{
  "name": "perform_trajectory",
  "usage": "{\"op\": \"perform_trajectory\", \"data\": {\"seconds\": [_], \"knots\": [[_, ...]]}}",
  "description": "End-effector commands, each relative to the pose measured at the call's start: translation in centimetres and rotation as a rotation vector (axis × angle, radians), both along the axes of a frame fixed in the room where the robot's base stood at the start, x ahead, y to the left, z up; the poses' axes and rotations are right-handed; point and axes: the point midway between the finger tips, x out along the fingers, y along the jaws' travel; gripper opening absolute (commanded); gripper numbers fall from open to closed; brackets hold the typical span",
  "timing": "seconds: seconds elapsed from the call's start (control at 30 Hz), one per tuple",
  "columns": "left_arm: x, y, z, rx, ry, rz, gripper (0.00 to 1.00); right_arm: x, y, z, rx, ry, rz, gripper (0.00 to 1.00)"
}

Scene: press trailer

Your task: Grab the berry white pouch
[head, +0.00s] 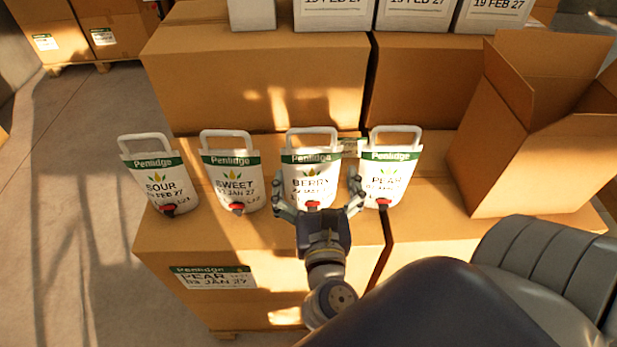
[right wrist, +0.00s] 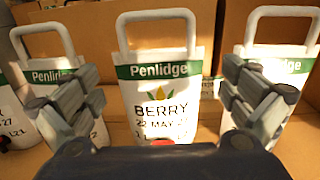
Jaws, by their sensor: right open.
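The berry white pouch (head: 311,172) stands upright on a cardboard box, with a white loop handle, green Penlidge band and red tap. It fills the middle of the right wrist view (right wrist: 160,95). My right gripper (head: 318,192) is open in front of it, one finger to each side of the pouch. In the right wrist view the fingers (right wrist: 163,95) show gaps to the pouch on both sides. The pouch's lower part is hidden behind my gripper. My left gripper is not in view.
The sour pouch (head: 158,178) and sweet pouch (head: 233,178) stand to the left, the pear pouch (head: 386,174) close on the right. Large boxes (head: 255,80) rise behind. An open empty-looking carton (head: 530,130) stands at right. Floor (head: 60,200) is free at left.

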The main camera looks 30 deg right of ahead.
Motion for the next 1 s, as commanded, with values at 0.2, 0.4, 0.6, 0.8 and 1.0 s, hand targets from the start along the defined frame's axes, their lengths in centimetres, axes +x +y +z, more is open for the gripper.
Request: {"op": "perform_trajectory", "data": {"seconds": [0.2, 0.4, 0.6, 0.8, 1.0], "knots": [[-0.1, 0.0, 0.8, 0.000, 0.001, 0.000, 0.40, 1.6, -0.9, 0.1, 0.000, 0.000, 0.000, 1.00], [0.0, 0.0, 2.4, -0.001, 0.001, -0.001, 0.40, 3.8, -1.9, 0.9, 0.000, -0.002, 0.000, 1.00], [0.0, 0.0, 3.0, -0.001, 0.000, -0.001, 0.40, 5.9, -3.1, 0.6, 0.001, 0.000, 0.001, 1.00], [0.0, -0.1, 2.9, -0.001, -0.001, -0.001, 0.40, 6.1, -3.2, 0.4, 0.002, 0.001, 0.001, 1.00], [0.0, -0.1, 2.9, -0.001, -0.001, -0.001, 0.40, 6.1, -3.2, 0.4, 0.003, 0.001, 0.001, 0.73]]}}
